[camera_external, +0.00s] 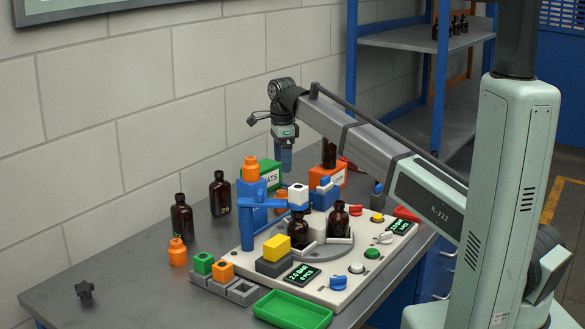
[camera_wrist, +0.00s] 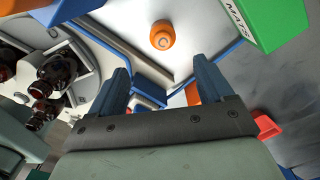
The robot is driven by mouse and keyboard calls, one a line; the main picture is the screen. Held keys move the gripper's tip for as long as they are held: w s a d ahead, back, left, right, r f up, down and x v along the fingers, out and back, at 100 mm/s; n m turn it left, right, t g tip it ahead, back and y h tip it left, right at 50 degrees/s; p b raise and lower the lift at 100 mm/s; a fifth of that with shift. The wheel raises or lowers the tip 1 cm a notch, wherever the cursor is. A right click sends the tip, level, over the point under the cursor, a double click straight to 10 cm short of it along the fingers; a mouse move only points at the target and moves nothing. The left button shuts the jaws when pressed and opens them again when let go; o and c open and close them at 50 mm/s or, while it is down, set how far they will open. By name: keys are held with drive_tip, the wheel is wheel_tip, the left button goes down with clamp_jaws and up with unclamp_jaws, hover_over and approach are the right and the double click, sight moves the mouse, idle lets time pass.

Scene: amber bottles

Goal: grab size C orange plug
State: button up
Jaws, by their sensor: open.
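An orange plug marked C (camera_wrist: 162,38) sits on a pale surface in the wrist view, just beyond my fingertips and between their lines, touched by neither. My gripper (camera_wrist: 160,78) is open and empty, with its two blue fingers apart. In the external view my gripper (camera_external: 286,163) hangs fingers down above the back of the table. An orange piece (camera_external: 281,193) shows below it, partly hidden behind the blue stand. Other orange plugs are one at the table's left (camera_external: 177,251) and an orange piece on top of the blue stand (camera_external: 250,170); their letters cannot be read here.
The green MATS box (camera_wrist: 250,25) is right of the plug; it also shows in the external view (camera_external: 266,174). An orange box (camera_external: 327,177) stands near it. Amber bottles (camera_external: 220,193) stand left and on the white station (camera_external: 358,250). A green tray (camera_external: 292,309) is in front.

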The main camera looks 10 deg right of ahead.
sight(282, 191)
wheel_tip(282, 191, down, 8)
drive_tip(key=shift+f, duration=0.1)
drive_tip(key=shift+w+f, duration=0.15)
drive_tip(key=shift+f, duration=1.15)
drive_tip(key=shift+w+f, duration=0.15)
drive_tip(key=shift+f, duration=1.15)
drive_tip(key=shift+c, duration=0.4)
drive_tip(key=c, duration=1.1)
